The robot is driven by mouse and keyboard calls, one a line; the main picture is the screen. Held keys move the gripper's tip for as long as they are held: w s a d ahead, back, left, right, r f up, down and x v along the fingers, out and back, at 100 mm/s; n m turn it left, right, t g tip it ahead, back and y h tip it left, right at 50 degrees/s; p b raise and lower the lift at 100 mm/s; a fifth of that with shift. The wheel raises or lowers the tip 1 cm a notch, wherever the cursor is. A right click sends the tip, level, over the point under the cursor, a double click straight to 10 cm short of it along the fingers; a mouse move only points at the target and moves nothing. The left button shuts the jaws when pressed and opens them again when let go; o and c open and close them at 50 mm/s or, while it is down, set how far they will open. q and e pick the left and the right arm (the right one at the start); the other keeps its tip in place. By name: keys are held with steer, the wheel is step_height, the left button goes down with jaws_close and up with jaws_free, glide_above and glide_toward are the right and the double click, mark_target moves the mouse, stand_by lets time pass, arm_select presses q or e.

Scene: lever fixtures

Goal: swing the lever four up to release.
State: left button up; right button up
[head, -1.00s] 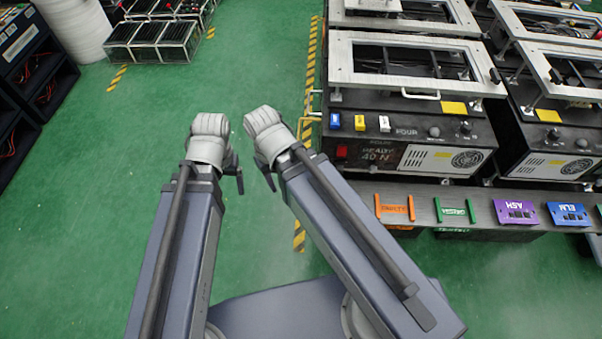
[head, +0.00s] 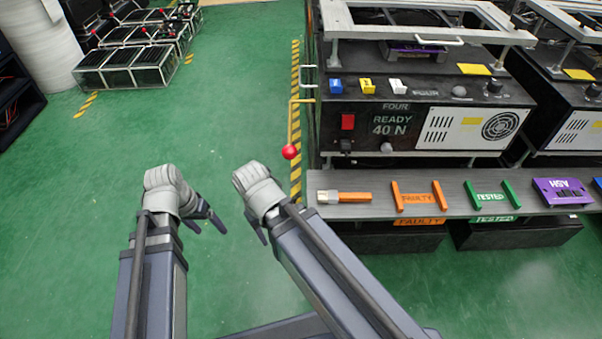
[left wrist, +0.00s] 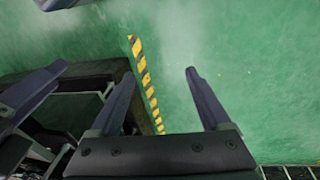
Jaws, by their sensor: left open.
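The machine marked FOUR (head: 395,106) stands at the right in the head view, its display reading READY 40 N. At its left side a thin yellow lever (head: 291,125) hangs down and ends in a red ball (head: 290,152). My left gripper (head: 207,222) is over the green floor, left of the lever and apart from it. In the left wrist view its two fingers (left wrist: 160,75) are spread with nothing between them. My right gripper (head: 262,235) is below and left of the red ball, apart from it; its finger opening is not clear.
Open green floor (head: 215,120) lies to the left, with black crates (head: 130,70) farther back. Yellow-black tape (head: 296,185) runs beside the machine.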

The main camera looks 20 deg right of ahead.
arm_select(q)
steer(key=w+d+f+m+h+b, duration=0.2)
steer(key=w+d+m+h+b, duration=0.25)
steer(key=d+m+h, duration=0.4)
steer(key=w+d+r+m+h, duration=0.3)
steer(key=d+r+m+h, duration=0.4)
steer(key=d+r+m, duration=0.65)
steer(key=d+r, duration=0.2)
steer(key=d, duration=0.4)
steer(key=shift+m+g+b, duration=0.3)
steer(key=shift+g+b, duration=0.1)
steer(key=shift+b, duration=0.05)
arm_select(e)
step_height(320, 180, down, 8)
arm_select(q)
steer(key=shift+r, duration=0.1)
jaws_close()
